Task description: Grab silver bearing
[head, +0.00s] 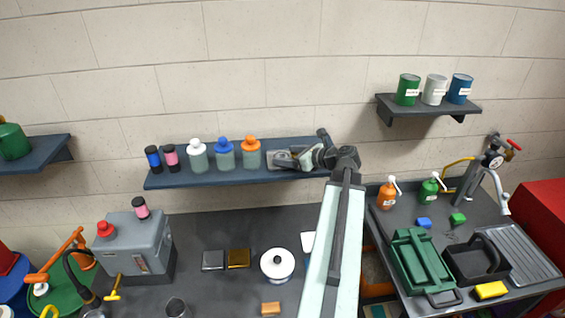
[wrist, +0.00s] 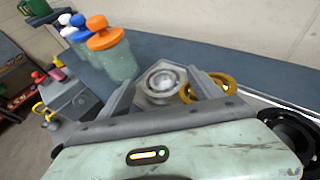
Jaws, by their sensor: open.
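The silver bearing (wrist: 163,82) lies on a pale grey holder (wrist: 272,104) on the dark blue wall shelf. In the wrist view it shows between the fingers of my gripper (wrist: 160,90), a little past them. The fingers are apart, with nothing visibly clamped. Whether they touch the bearing cannot be told. A gold ring-shaped bearing (wrist: 222,80) sits just right of it, partly hidden by the right finger. In the head view my gripper (head: 302,158) is at the right part of the shelf, and the bearings are too small to make out clearly.
Orange-, blue- and white-capped bottles (head: 251,153) stand left of my gripper on the shelf (head: 205,178), with pink and blue small jars (head: 171,158) beyond. A black round part (wrist: 290,130) is at the wrist view's right. The wall is close behind.

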